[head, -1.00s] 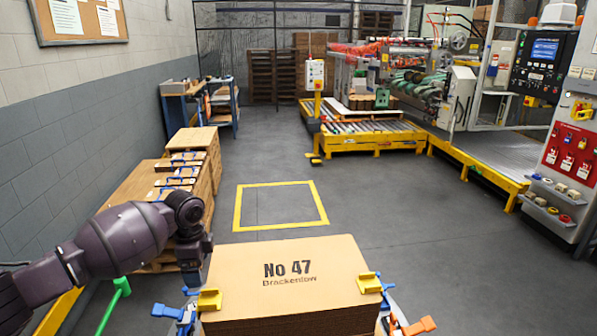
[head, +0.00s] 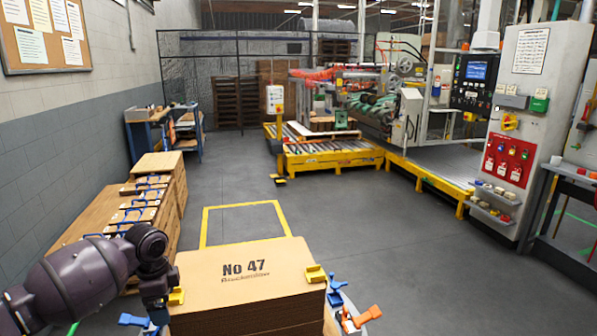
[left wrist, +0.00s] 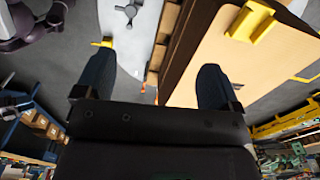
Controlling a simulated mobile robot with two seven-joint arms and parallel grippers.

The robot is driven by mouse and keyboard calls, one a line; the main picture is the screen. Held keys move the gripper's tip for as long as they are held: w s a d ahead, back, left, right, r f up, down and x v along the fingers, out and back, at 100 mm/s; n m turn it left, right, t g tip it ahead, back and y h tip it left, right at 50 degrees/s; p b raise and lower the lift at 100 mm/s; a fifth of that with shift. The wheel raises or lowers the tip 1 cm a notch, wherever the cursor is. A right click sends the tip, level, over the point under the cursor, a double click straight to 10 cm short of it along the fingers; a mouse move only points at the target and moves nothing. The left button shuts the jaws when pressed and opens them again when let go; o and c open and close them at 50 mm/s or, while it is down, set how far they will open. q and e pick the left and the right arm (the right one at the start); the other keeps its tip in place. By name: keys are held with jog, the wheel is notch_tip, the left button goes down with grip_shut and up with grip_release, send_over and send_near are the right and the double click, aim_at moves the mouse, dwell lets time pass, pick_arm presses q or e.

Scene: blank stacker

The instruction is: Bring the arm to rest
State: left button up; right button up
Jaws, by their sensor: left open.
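My left arm enters at the lower left of the head view. Its gripper (head: 155,300) hangs at the left edge of a stack of brown cardboard blanks (head: 250,262) marked "No 47". In the left wrist view my left gripper (left wrist: 153,78) is open, its two dark fingers wide apart with nothing held between them. The edge of the cardboard stack (left wrist: 265,55) shows beside and beyond the right-hand finger; I cannot tell whether they touch. My right gripper is in neither view.
Yellow corner clips (head: 315,273) and an orange-handled clamp (head: 362,317) sit around the stack. Cardboard piles (head: 165,170) line the left wall. A yellow floor square (head: 203,228) lies empty beyond the stack. A roller conveyor (head: 335,158) and red-panelled cabinet (head: 508,160) stand farther back.

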pick_arm(q)
jog(key=w+d+r+n+t+h, duration=0.2)
jog(key=w+d+r+t, duration=0.3)
jog(key=w+t, duration=0.25)
jog(key=s+d+f+n+t+h, duration=0.3)
jog(key=s+d+t, duration=0.25)
jog(key=d, duration=0.25)
jog(key=s+a+f+n+y, duration=0.1)
jog(key=s+a+f+n, duration=0.2)
jog(key=s+f, duration=0.3)
jog(key=s+a+f+n+g+y, duration=0.1)
jog(key=s+f, duration=0.6)
jog(key=s, duration=1)
jog(key=s+a+f+n+g+y, duration=0.1)
jog(key=s+a+f+n+y, duration=0.2)
jog(key=s+f, duration=0.4)
jog(key=s+a+n, duration=0.1)
jog(key=s+a, duration=0.1)
jog(key=s, duration=0.3)
jog(key=shift+a+n, duration=0.3)
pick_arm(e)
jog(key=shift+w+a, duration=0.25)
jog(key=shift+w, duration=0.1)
pick_arm(q)
jog(key=shift+w, duration=0.1)
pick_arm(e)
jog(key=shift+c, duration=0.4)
